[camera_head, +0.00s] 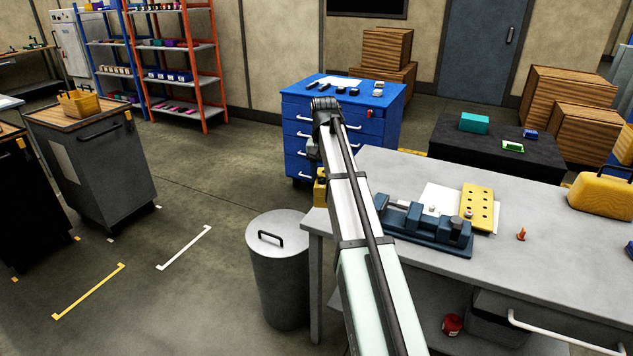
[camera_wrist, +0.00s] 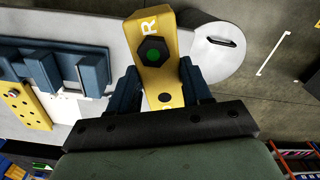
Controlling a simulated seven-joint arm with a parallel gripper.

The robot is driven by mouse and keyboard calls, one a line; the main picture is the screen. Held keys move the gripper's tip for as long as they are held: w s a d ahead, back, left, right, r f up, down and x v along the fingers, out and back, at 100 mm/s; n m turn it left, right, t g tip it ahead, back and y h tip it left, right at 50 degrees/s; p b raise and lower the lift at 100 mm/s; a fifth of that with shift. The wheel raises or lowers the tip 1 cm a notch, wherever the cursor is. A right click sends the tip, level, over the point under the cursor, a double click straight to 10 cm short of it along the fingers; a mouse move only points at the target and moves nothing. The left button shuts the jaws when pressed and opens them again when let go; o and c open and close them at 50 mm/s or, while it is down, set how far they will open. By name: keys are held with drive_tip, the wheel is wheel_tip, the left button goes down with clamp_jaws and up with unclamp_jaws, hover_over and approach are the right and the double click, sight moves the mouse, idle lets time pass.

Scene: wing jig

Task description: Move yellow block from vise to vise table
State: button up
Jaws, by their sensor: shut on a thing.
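My gripper (camera_wrist: 162,92) is shut on the yellow block (camera_wrist: 155,30), which carries a letter R and a dark hexagonal recess with a green centre. In the head view, part of the yellow block (camera_head: 320,189) shows left of my arm, near the left end of the vise table (camera_head: 545,265). My arm hides most of the gripper there. The blue vise (camera_head: 425,228) stands on the table, right of my arm. The vise also shows at the left of the wrist view (camera_wrist: 68,78), apart from the block, and the block is clear of its jaws.
A yellow plate with holes (camera_head: 480,205), a white sheet (camera_head: 440,199), an orange piece (camera_head: 521,234) and a yellow case (camera_head: 602,192) are on the table. A lidded grey bin (camera_head: 278,275) stands at its left end.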

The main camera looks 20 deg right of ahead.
drive_tip(key=w+d+f+m, duration=0.1)
drive_tip(key=w+d+f, duration=0.15)
drive_tip(key=d, duration=1.25)
drive_tip(key=w+d+f+m, duration=0.1)
drive_tip(key=w+d+m, duration=0.15)
drive_tip(key=d, duration=1.25)
drive_tip(key=w+d+f+m, duration=0.1)
drive_tip(key=w+d, duration=0.2)
drive_tip(key=d, duration=1.2)
drive_tip(key=shift+n, duration=0.25)
drive_tip(key=shift+w+d+f, duration=0.1)
drive_tip(key=shift+w+f, duration=0.05)
drive_tip(key=shift+f, duration=3.8)
drive_tip(key=shift+f, duration=0.2)
drive_tip(key=shift+f, duration=0.3)
drive_tip(key=o, duration=1.3)
drive_tip(key=shift+o, duration=0.2)
